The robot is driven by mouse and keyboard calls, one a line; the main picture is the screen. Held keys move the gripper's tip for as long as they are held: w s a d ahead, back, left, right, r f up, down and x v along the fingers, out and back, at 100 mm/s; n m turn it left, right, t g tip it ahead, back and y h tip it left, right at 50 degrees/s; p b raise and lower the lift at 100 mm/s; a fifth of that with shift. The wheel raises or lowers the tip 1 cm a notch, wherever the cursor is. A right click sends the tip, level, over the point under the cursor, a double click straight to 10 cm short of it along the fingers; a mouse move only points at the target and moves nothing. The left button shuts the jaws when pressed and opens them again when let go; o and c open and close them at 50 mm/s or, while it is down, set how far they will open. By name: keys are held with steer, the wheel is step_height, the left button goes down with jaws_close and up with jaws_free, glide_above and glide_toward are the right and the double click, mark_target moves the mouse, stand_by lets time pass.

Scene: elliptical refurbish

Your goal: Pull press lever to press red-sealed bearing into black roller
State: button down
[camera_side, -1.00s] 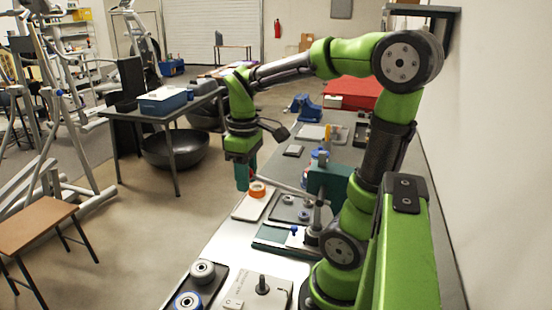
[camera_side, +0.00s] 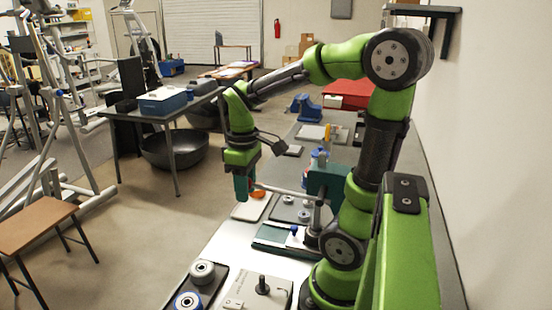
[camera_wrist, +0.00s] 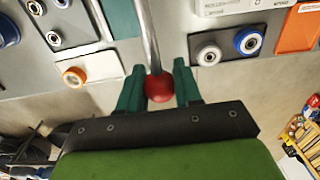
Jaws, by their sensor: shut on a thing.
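The press (camera_side: 328,183) is a teal-green block on the bench beside my arm, with a metal lever (camera_side: 290,192) reaching left from it. My gripper (camera_side: 243,188) is at the lever's outer end. In the wrist view, the lever (camera_wrist: 148,38) ends in a red ball knob (camera_wrist: 159,88), and my gripper (camera_wrist: 158,86) has its teal fingers shut on this knob. A green part of the press (camera_wrist: 122,18) shows beside the lever. I cannot make out the red-sealed bearing or the black roller at the press; that spot is hidden or too small.
A dark tray at the front holds a grey-white roller (camera_side: 203,270) and a blue-ringed roller (camera_side: 187,301). An orange ring (camera_wrist: 74,75) and small bearings (camera_wrist: 53,38) lie on the press's other side.

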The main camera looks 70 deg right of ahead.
steer(key=shift+f, duration=0.5)
steer(key=shift+s+f, duration=0.1)
steer(key=shift+f, duration=1.45)
steer(key=shift+s+f, duration=0.2)
steer(key=shift+f, duration=0.6)
steer(key=shift+s+f, duration=0.15)
steer(key=shift+f, duration=0.65)
